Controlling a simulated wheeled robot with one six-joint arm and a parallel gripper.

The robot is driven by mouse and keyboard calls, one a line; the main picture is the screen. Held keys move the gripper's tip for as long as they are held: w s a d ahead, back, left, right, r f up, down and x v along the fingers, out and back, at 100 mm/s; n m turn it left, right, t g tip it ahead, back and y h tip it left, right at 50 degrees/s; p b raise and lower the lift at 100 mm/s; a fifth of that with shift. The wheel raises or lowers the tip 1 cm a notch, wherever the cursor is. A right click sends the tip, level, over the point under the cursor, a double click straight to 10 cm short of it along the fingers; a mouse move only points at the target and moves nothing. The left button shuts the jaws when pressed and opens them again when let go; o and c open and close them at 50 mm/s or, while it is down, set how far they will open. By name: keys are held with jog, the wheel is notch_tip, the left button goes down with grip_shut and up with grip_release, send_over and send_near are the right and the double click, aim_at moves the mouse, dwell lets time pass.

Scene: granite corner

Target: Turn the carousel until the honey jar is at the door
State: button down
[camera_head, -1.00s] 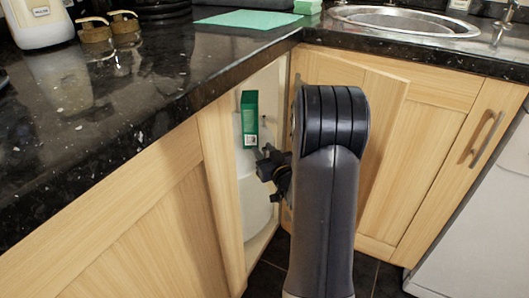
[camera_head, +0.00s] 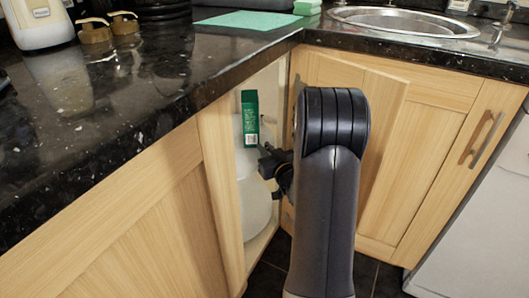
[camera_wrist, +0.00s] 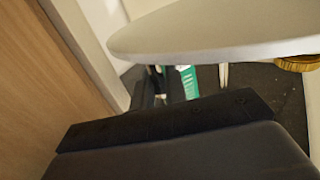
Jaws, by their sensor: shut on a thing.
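The carousel (camera_head: 258,205) shows as white rounded shapes inside the corner cabinet, partly hidden by the cabinet front and my arm. In the wrist view, a white round tray (camera_wrist: 215,30) fills the upper part. My gripper (camera_head: 266,162) is at the cabinet opening, beside the carousel and just below a green box (camera_head: 250,118). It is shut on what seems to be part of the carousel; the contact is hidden. A gold-coloured lid or base (camera_wrist: 297,63) shows at the right of the wrist view. I cannot tell whether it belongs to the honey jar.
A folded wooden door (camera_head: 355,150) stands open right of the opening. A wooden cabinet front (camera_head: 130,225) is on the left. The dark granite worktop (camera_head: 150,100) overhangs the opening.

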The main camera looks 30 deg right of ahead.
jog(key=shift+w+d, duration=0.35)
jog(key=shift+d, duration=0.1)
jog(key=c, duration=1.5)
grip_release()
jog(key=shift+s, duration=0.15)
jog(key=s+p, duration=0.1)
jog(key=s, duration=0.6)
jog(key=s+p, duration=0.1)
jog(key=s, duration=0.2)
jog(key=shift+s+a+p, duration=0.25)
jog(key=shift+s+p, duration=0.05)
jog(key=shift+p, duration=0.05)
